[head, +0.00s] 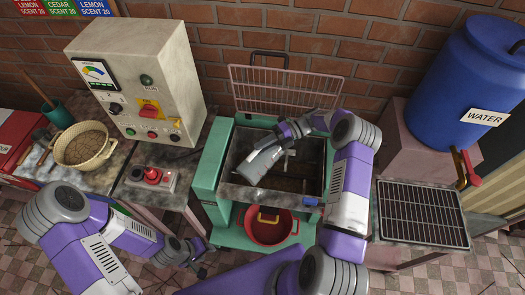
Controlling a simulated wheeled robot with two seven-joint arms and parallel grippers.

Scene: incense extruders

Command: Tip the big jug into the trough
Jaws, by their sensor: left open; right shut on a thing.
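A dull grey metal jug (262,161) is over the left part of the trough (232,183), a dark-stained metal basin set in a green frame. The jug is tilted, with its wider end toward the lower left. My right gripper (287,134) is shut on it at its upper right end. My arm and gripper partly cover the jug and the trough. I cannot tell whether anything is flowing out. My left gripper (204,262) is open and empty, low in front of the green frame's left side.
A red pot (268,232) sits on the shelf below the trough. A wire guard (285,88) stands behind it. Left are a control cabinet (137,80), a red button box (150,178) and a sieve (84,145). Right are a blue water barrel (460,85) and a drain grate (422,213).

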